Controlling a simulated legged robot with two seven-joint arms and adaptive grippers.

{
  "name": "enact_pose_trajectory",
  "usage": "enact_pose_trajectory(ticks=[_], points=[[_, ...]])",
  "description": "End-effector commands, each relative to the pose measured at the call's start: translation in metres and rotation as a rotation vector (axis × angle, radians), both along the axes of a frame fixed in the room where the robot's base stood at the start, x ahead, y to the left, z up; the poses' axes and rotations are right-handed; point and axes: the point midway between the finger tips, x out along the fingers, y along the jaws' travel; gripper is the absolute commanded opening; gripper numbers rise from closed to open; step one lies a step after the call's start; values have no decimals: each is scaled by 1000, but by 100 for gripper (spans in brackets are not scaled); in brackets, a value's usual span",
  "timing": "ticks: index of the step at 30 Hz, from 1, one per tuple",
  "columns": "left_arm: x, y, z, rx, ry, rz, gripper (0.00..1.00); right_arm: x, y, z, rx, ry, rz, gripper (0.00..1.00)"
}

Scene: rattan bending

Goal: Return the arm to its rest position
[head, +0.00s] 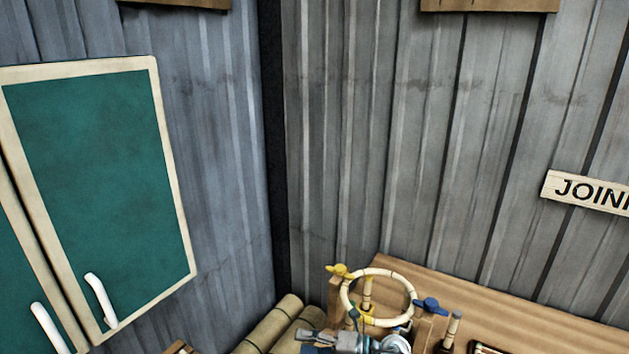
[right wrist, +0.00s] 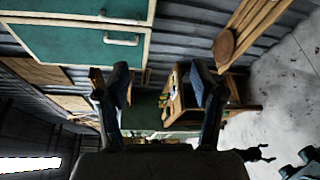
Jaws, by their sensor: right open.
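My left gripper is in neither view.
The ring stands among wooden posts with a yellow knob (head: 340,270) and a blue knob (head: 431,305), by a wooden bench (head: 480,290). Thick rolled poles (head: 268,325) lie left of it. A green cabinet (head: 100,190) hangs at left. Corrugated walls meet behind.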

Motion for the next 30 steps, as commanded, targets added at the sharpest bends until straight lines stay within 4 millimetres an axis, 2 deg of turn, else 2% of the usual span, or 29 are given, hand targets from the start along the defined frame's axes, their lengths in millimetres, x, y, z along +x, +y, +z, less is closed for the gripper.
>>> enact_pose_trajectory(ticks=[1,2,5,8,11,12,14,15,18,19,21,24,30], points=[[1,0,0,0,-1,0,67,-9,9,8,179,55,-70,67],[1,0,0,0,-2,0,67,-10,9,15,282,92,-127,67],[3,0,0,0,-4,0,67,-6,-15,22,582,253,-362,67],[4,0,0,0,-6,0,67,-2,-64,-5,805,469,-647,67],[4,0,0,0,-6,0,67,-15,-119,-63,937,724,-959,67],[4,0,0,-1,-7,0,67,-26,-138,-88,962,823,-1071,67],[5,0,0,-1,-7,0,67,-48,-163,-127,974,965,-1231,67],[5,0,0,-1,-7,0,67,-66,-176,-152,968,1059,-1329,67],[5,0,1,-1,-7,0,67,-117,-200,-204,921,1269,-1538,67],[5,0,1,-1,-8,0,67,-132,-205,-216,901,1322,-1587,67],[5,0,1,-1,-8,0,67,-164,-213,-237,855,1429,-1683,67],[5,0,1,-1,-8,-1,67,-205,-221,-259,785,1553,-1789,67],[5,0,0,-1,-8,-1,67,-277,-228,-284,639,1753,-1940,67]])
